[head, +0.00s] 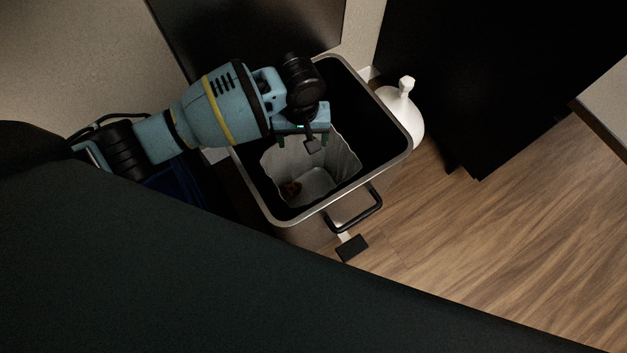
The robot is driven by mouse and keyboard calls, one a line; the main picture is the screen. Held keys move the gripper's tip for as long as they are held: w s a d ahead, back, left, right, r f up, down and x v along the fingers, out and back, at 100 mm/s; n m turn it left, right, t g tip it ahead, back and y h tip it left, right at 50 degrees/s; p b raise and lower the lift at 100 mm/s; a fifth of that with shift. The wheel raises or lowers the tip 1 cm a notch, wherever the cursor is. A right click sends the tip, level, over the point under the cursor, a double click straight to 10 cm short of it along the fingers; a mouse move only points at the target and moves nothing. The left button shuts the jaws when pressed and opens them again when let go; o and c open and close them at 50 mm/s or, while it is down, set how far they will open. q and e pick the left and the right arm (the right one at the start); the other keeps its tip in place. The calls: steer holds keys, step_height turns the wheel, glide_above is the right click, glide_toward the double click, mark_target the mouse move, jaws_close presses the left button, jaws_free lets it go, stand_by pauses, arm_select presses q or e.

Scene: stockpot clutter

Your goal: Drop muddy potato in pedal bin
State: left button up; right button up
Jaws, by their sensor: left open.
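The pedal bin (399,161) stands open on the floor in the head view, with a light liner (345,160) inside. My left gripper (303,144) is over the bin's opening, pointing down, open and with nothing seen between its fingers. My right gripper is not in view.
The bin's black handle (366,208) and pedal (352,248) stick out at its front. A white bottle-like object (407,104) stands right of the bin. Dark cabinets (480,70) are behind. The wooden floor (500,240) at right is clear.

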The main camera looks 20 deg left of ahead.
arm_select(q)
step_height(320, 180, up, 3)
steer(key=shift+p, duration=0.5)
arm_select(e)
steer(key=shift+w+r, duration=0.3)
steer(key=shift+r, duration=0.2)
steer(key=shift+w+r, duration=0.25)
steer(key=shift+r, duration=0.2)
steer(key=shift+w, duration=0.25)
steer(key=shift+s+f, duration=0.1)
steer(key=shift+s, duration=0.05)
